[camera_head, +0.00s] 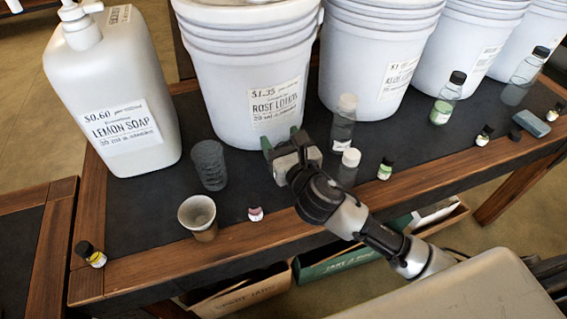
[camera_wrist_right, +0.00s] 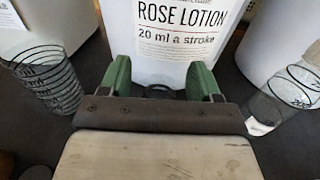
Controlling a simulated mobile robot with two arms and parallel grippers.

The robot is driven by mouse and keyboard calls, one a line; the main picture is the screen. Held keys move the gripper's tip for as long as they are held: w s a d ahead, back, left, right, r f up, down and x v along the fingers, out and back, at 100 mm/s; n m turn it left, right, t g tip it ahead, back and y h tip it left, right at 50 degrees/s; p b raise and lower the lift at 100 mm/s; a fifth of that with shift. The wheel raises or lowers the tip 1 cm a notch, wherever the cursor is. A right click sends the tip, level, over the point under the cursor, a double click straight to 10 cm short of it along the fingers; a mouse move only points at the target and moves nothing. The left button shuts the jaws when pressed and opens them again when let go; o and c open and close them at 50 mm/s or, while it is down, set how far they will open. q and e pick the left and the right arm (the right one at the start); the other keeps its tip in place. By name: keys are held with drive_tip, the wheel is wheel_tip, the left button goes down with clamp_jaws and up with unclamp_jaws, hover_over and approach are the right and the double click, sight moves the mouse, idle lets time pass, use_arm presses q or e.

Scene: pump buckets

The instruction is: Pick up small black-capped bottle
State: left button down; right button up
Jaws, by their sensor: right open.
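I cannot tell which one is meant. My right gripper (camera_head: 282,143) is open, its green fingertips close to the front of the rose lotion bucket (camera_head: 250,70). In the right wrist view the open fingers (camera_wrist_right: 160,80) face the bucket; a small dark shape between them is unclear. My left gripper is not in view.
A lemon soap pump bottle (camera_head: 110,90) stands left of the buckets.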

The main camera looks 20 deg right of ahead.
drive_tip(key=shift+w, duration=0.3)
clamp_jaws()
